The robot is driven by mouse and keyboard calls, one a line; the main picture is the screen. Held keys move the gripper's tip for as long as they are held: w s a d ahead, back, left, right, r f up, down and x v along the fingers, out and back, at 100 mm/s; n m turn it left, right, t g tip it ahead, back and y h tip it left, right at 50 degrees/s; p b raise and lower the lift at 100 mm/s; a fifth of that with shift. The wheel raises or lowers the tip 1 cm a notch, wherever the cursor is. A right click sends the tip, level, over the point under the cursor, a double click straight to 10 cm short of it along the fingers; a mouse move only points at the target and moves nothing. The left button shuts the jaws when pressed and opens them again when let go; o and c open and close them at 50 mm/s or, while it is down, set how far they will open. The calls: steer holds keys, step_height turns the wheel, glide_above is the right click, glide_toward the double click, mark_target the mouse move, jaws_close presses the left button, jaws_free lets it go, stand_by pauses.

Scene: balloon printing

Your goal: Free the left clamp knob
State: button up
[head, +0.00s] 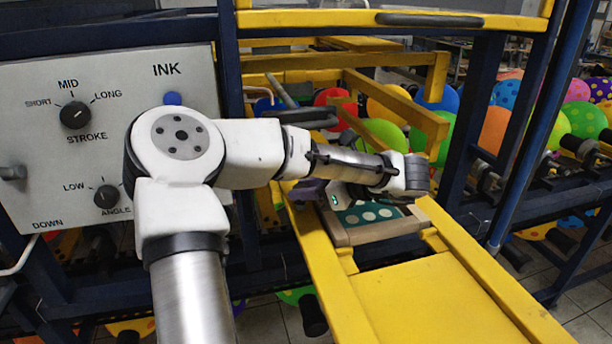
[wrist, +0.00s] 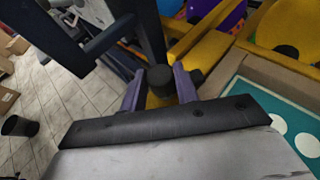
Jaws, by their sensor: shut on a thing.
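My gripper (wrist: 160,88) has purple fingers, one on each side of a black round clamp knob (wrist: 160,76), and is shut on it. The knob sits at the yellow rail, beside the framed printing screen. In the head view, my gripper (head: 308,190) shows as a small purple patch at the left edge of the screen, and my arm hides the knob. The screen (head: 352,217) is teal with pale dots in a light frame (head: 375,236). It also shows at the right of the wrist view (wrist: 262,98).
A grey control panel (head: 35,115) with dials stands at left. Yellow rails (head: 335,275) and dark blue posts (head: 530,125) surround the workspace. Coloured balloons (head: 495,128) fill the back right. A yellow plate (head: 430,295) in front of the screen is bare.

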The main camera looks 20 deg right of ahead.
stand_by(0.4)
steer(key=o, duration=1)
steer(key=shift+c, duration=0.2)
